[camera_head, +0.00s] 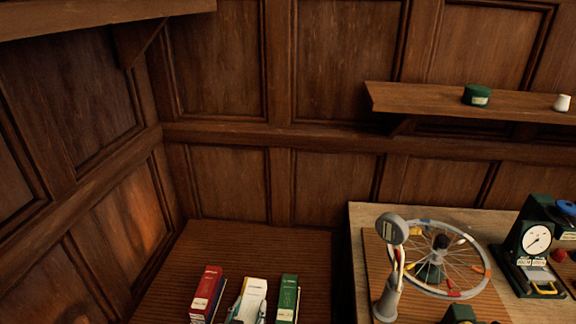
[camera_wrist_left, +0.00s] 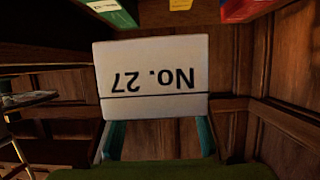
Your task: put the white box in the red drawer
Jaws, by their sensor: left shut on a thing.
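The white box (camera_wrist_left: 153,78), marked "No. 27", shows upside down in the left wrist view. My left gripper (camera_wrist_left: 158,138) is shut on it, with a teal finger along each side. In the head view my left gripper (camera_head: 248,313) is at the bottom edge, between a red upright piece (camera_head: 207,290) and a green one (camera_head: 288,297), both with pale labels. A pale shape with a yellow mark shows there; I cannot tell how much of it is the box. A red front (camera_wrist_left: 240,9) shows at the wrist view's top. I cannot make out a drawer opening. My right gripper is out of view.
A wooden table (camera_head: 357,240) at the right bears a spoked wheel (camera_head: 480,262), a grey stand with a round head (camera_head: 390,232) and a green dial gauge (camera_head: 537,240). A wall shelf (camera_head: 420,98) holds a green tin (camera_head: 477,95) and a white jar (camera_head: 562,102). Panelled walls close the back and left.

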